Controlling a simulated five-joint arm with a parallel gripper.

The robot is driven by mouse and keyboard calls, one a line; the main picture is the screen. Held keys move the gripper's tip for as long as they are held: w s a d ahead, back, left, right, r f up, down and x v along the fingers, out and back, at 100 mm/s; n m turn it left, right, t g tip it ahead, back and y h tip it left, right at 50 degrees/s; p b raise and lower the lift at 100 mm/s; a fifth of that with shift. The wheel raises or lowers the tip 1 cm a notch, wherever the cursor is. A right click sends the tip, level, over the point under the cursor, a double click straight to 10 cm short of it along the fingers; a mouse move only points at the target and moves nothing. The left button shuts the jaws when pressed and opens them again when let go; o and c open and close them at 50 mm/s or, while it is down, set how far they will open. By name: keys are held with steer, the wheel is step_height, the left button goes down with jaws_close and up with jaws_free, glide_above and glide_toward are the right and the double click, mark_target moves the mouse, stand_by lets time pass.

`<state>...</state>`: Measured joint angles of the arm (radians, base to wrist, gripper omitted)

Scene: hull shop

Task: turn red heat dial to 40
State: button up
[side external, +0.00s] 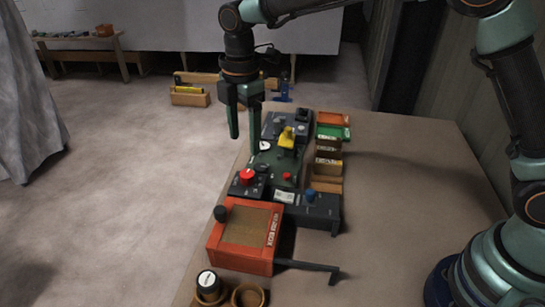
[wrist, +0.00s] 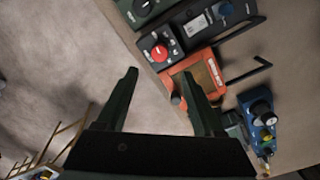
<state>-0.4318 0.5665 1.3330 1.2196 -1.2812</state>
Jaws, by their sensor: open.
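The red heat dial (side external: 247,176) is a round red knob on a small dark box (side external: 236,188) near the table's left edge in the side view. In the wrist view the red dial (wrist: 159,53) sits at the top centre, beyond the fingertips. A pale mark shows on it; its setting is too small to read. My gripper (side external: 243,145) is open and empty, fingers pointing down, above and behind the dial in the side view. In the wrist view my gripper (wrist: 160,80) has its two dark green fingers spread wide, with nothing between them but floor and table edge.
An orange box (side external: 240,235) with a dark knob and a handle stands in front of the dial. A dark box with a blue knob (side external: 310,194) is to its right. A green panel with a yellow part (side external: 287,138) stands behind. The table's right side is clear.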

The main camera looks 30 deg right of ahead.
mark_target(246, 173)
step_height(246, 173, down, 10)
steer(key=shift+w+r, duration=0.15)
stand_by(0.3)
jaws_close()
